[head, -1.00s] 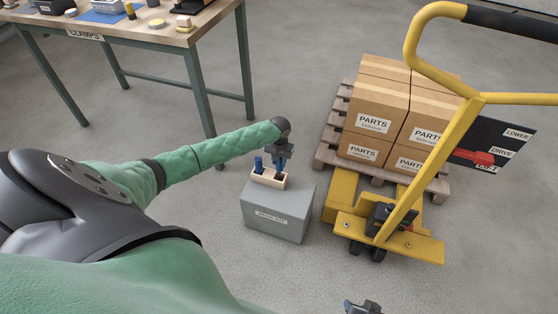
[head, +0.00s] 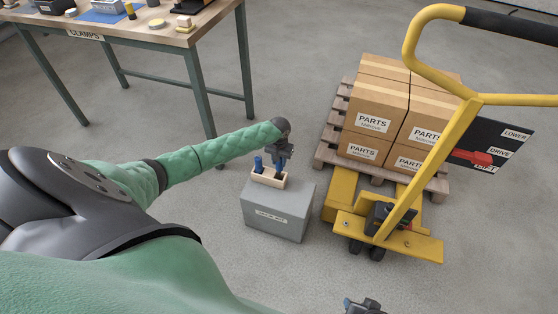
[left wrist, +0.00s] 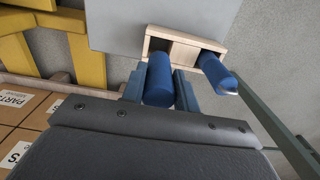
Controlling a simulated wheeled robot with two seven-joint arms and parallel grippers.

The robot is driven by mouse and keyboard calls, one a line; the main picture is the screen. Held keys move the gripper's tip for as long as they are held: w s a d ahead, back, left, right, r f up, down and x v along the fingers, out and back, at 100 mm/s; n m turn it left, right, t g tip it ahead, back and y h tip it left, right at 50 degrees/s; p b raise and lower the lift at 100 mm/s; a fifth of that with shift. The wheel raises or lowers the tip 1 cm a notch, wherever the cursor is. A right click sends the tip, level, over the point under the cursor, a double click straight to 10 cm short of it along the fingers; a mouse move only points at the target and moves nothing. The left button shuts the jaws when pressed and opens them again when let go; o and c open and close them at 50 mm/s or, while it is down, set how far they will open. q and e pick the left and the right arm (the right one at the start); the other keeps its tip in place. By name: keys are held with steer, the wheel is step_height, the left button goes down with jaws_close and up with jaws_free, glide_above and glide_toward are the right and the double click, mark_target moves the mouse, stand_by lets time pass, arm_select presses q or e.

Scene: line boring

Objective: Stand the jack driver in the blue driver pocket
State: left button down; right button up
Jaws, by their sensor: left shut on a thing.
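The wooden holder (head: 267,182) sits on top of the grey jack kit box (head: 275,212). It also shows in the left wrist view (left wrist: 183,37). A blue-handled tool (head: 258,165) stands in its left pocket in the head view; in the left wrist view its handle (left wrist: 218,73) is on the right. My left gripper (head: 281,163) is over the holder's other end. It is shut on a blue cylindrical handle (left wrist: 159,80), seemingly the jack driver. Its lower end is hidden, so I cannot tell how deep it sits. My right gripper (head: 358,306) is at the bottom edge, partly cut off.
A yellow pallet jack (head: 385,235) stands right of the box, beside a pallet (head: 325,157) of cardboard cartons (head: 378,95). A workbench (head: 150,30) is at the upper left. The floor in front of the box is clear.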

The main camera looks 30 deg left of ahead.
mark_target(279, 170)
arm_select(q)
steer(key=shift+f, duration=0.6)
steer(key=shift+p, duration=0.5)
steer(key=shift+f, duration=0.75)
stand_by(0.6)
steer(key=shift+p, duration=0.4)
stand_by(0.3)
steer(key=shift+f, duration=0.8)
stand_by(0.5)
stand_by(0.6)
steer(key=shift+f, duration=0.75)
stand_by(0.5)
steer(key=shift+p, duration=0.4)
steer(key=shift+f, duration=0.55)
stand_by(0.7)
